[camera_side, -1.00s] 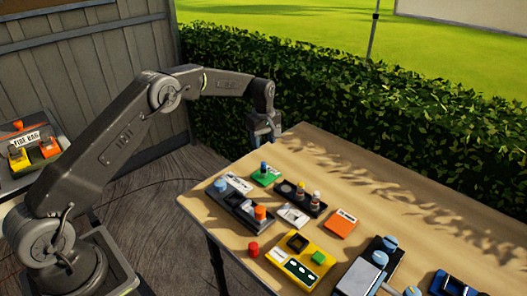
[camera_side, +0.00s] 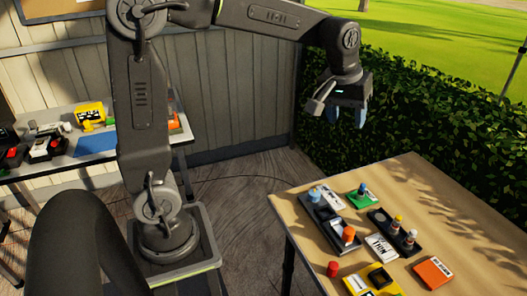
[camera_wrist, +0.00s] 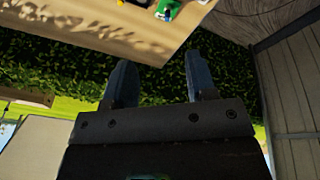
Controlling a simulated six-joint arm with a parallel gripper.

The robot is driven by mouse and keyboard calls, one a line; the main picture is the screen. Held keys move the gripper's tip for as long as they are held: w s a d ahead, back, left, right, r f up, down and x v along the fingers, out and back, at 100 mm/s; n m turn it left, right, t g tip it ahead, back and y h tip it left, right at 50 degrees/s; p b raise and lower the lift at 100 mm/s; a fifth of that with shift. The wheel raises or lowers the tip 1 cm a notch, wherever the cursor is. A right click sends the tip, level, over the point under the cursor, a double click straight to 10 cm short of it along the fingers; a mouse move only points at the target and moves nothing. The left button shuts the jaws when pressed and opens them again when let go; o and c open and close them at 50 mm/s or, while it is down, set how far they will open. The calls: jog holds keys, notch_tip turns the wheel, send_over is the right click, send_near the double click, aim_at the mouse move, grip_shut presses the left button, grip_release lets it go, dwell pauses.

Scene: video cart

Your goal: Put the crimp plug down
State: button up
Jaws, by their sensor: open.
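I cannot tell which piece is the crimp plug. A piece with an orange-red top (camera_side: 348,234) and one with a light blue top (camera_side: 315,193) stand in a dark tray (camera_side: 327,220). A blue-topped piece (camera_side: 362,189) stands on a green block (camera_side: 358,200).
The wooden table (camera_side: 300,207) also carries a red cylinder (camera_side: 333,268), a white labelled card (camera_side: 382,247), an orange box (camera_side: 434,272) and a yellow box (camera_side: 356,283). A hedge (camera_side: 400,100) runs behind it. The table's far part is clear.

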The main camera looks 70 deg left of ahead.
jog(key=s+d+f+m+t, duration=0.1)
jog(key=s+m, duration=0.2)
jog(key=s, duration=0.7)
jog(key=s+d+f+m+t, duration=0.1)
jog(key=s+d+m, duration=0.1)
jog(key=s, duration=0.8)
jog(key=shift+s+f+m, duration=0.15)
jog(key=shift+f+m, duration=0.05)
jog(key=shift+m, duration=0.6)
